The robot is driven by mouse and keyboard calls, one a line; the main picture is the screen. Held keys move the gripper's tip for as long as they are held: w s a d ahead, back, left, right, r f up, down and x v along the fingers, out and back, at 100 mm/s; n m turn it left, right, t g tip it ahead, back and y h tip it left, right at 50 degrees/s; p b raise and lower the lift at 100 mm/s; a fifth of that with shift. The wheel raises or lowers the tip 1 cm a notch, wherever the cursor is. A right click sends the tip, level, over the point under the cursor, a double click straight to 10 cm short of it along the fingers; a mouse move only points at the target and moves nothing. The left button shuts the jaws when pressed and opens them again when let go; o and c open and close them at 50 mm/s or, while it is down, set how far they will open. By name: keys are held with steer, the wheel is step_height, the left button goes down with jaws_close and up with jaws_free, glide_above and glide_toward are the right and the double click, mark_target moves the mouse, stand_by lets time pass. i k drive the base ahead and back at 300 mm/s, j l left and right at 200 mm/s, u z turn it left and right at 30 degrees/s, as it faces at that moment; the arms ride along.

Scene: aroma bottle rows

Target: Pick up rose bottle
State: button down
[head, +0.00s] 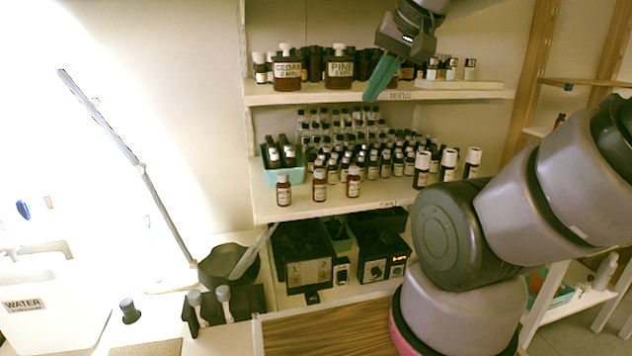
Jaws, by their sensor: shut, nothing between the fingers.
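My gripper (379,78) is at the upper middle of the head view, in front of the upper shelf and its bottles. Its teal fingers are shut with nothing between them and point down and to the left. No label reading rose can be made out. Several small dark bottles with labels (372,165) stand in rows on the middle shelf, below my gripper. Three brown bottles stand apart at that shelf's front: one at left (283,190), one in the middle (319,185) and one at right (353,182). Their labels are too small to read.
The upper shelf (330,95) holds large CEDAR (287,74) and PINE (340,70) bottles. A teal bin (271,172) stands on the middle shelf at left. Several white-capped bottles (447,163) stand at its right. Black devices (303,255) sit below. A lamp (140,165) stands at left.

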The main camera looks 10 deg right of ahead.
mark_target(319, 183)
steer(key=k+j, duration=0.1)
steer(key=j, duration=0.3)
steer(key=k+j, duration=0.15)
steer(key=j, duration=0.25)
steer(key=k+j, duration=0.1)
steer(key=j, duration=0.3)
steer(key=z, duration=0.05)
